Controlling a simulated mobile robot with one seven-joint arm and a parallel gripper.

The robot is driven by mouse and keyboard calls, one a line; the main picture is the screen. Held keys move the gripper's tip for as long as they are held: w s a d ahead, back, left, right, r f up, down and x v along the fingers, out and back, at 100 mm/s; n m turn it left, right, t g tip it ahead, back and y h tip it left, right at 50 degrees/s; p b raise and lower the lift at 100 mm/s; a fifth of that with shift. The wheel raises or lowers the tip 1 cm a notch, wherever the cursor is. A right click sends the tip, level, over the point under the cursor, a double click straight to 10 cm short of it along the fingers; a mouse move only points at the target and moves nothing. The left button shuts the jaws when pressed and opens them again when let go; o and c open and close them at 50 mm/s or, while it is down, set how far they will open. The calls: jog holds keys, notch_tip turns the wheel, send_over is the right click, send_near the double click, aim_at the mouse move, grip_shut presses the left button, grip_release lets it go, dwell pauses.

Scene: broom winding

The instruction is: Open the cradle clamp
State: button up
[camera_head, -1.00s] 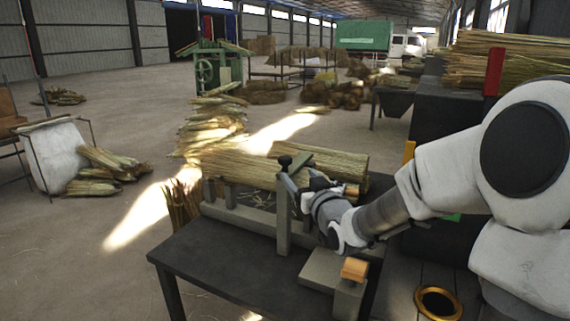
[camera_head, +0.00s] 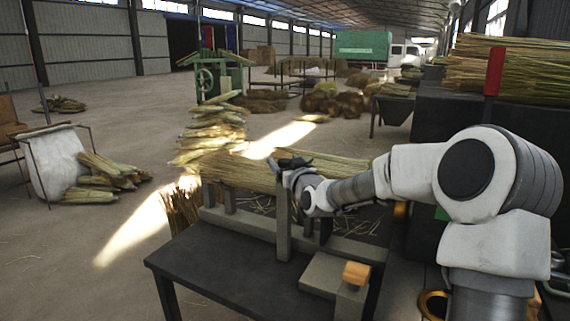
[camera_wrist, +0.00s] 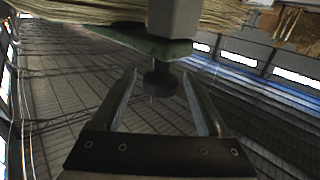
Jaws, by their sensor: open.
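The cradle (camera_head: 240,221) is a grey beam frame on the dark bench, with a tall post (camera_head: 283,228) near its middle. A long straw bundle (camera_head: 236,172) lies in it. In the wrist view a dark knob (camera_wrist: 160,84) projects from a green bar (camera_wrist: 150,43), which lies against a grey post (camera_wrist: 176,17). My gripper (camera_wrist: 160,73) is open, with one finger on each side of the knob and visible gaps between. In the head view my gripper (camera_head: 288,168) is at the post's top and hides the knob there.
The dark bench (camera_head: 215,268) has clear room at its front left. An orange-topped block (camera_head: 356,273) stands at the bench's right. A dark machine with a red upright (camera_head: 493,71) stands behind my arm. Straw piles (camera_head: 212,130) lie on the floor beyond.

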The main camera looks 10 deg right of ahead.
jog(key=shift+c, duration=0.3)
grip_shut()
dwell(1.1)
